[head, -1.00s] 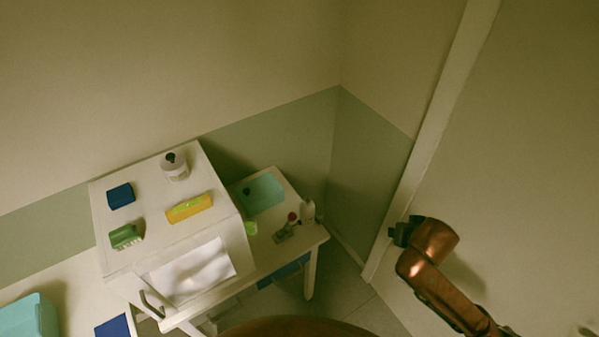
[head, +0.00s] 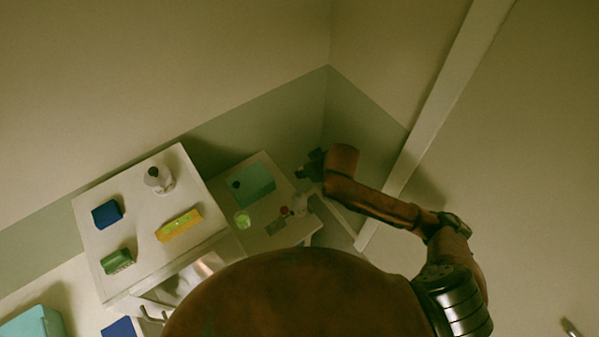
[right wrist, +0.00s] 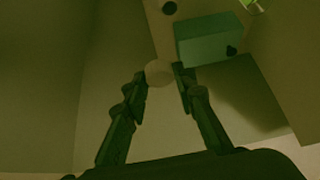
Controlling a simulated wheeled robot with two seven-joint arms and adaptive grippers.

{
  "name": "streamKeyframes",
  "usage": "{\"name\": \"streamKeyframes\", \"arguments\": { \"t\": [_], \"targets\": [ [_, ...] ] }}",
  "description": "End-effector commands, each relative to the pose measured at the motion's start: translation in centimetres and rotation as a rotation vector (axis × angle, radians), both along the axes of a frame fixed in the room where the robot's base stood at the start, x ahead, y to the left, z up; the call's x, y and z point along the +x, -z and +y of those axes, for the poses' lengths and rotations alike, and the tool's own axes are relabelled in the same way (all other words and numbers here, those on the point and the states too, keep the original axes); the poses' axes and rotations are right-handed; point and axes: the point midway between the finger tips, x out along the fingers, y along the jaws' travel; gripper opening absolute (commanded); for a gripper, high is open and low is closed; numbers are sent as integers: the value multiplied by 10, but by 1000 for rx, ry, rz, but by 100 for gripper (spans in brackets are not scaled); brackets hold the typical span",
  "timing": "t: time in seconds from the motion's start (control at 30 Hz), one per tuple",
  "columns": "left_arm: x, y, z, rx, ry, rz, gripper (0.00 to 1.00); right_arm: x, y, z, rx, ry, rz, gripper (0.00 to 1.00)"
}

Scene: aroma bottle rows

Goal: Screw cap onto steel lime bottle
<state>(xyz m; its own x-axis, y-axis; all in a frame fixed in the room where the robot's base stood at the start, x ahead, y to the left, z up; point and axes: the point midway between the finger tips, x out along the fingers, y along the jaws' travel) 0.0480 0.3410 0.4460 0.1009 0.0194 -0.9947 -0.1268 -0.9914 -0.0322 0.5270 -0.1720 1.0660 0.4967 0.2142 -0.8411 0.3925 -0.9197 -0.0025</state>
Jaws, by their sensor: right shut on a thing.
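A small lime-green round thing (head: 242,219) stands on the side table, and a lime patch (right wrist: 253,5) shows at the top of the wrist view. A white bottle (head: 300,203) and a red-topped item (head: 285,211) stand near the table's right edge. I cannot tell which is the steel lime bottle. My left gripper is out of view.
The side table (head: 262,240) holds a teal box (head: 257,180) with a dark knob (head: 235,184) beside it. The white cabinet (head: 135,215) to its left carries a dark-topped bottle (head: 158,180), a blue block (head: 107,214), a yellow block (head: 179,225) and a green brush-like item (head: 116,261).

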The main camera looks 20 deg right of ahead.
Motion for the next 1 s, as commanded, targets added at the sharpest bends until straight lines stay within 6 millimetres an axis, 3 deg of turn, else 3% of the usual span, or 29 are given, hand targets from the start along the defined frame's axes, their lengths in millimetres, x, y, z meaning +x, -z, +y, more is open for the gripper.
{"name": "streamKeyframes", "arguments": {
  "t": [0.03,0.2,0.5,0.7,1.0],
  "targets": [
    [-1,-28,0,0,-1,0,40,-1,-9,3,-3,-59,6,17],
    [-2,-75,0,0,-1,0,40,-7,1,16,-1,-262,7,17],
    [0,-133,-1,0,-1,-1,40,-24,18,21,3,-487,6,17],
    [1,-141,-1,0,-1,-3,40,-29,25,19,3,-533,3,17],
    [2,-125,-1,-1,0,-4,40,-29,40,19,4,-535,2,17]
  ]
}}
